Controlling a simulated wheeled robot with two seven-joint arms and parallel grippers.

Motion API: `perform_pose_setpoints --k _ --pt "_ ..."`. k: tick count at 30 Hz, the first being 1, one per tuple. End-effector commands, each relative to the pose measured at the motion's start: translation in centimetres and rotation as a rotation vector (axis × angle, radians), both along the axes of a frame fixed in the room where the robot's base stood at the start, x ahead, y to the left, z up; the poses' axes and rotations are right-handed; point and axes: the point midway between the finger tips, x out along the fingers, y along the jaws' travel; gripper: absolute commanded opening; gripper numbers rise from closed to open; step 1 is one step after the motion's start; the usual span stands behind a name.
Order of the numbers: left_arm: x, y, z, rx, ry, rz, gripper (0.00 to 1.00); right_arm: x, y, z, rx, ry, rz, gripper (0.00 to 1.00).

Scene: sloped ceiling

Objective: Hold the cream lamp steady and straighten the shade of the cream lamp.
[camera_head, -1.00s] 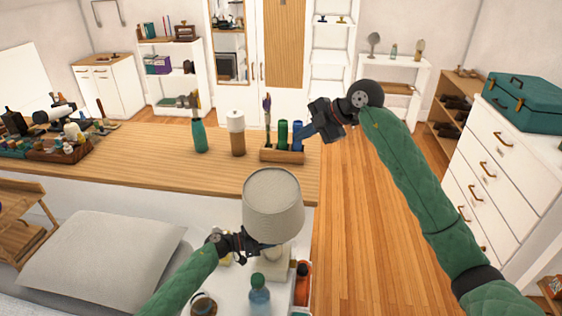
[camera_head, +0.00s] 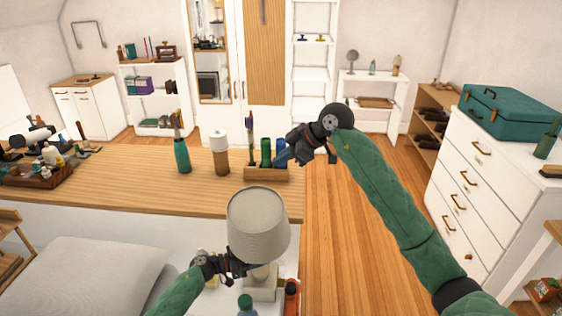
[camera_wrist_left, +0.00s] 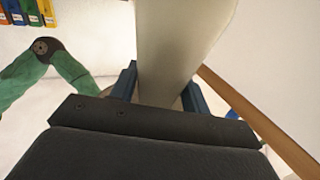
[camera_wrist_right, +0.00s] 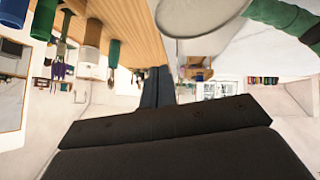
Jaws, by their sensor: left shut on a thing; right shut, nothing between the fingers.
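The cream lamp stands on a white surface, with its base (camera_head: 261,288) partly in view below the shade. Its grey-beige shade (camera_head: 258,225) looks slightly tilted in the head view. My left gripper (camera_head: 248,268) is shut on the lamp's body just under the shade. The cream body (camera_wrist_left: 180,45) runs between its fingers in the left wrist view. My right gripper (camera_head: 281,160) is shut and empty, in the air above and behind the shade, apart from it. The shade's rim (camera_wrist_right: 200,14) shows at the top of the right wrist view.
A long wooden counter (camera_head: 110,178) lies behind the lamp. A small bottle (camera_head: 245,305) stands near the lamp base. Open floor (camera_head: 340,230) lies right.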

Motion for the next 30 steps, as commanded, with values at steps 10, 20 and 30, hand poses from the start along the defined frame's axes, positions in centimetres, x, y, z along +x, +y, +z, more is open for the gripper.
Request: perform_pose_setpoints --k 10,20,30 --pt "0.1 0.1 0.0 0.000 0.000 0.001 0.00 1.2 4.4 -4.3 0.002 0.002 0.003 0.00" --pt "0.0 0.1 0.0 0.000 0.000 0.001 0.00 2.2 5.2 -8.2 0.001 0.001 0.001 0.00" --pt "0.0 0.1 0.0 0.000 0.000 0.001 0.00 2.4 5.1 -9.1 0.000 -0.001 0.001 0.00"
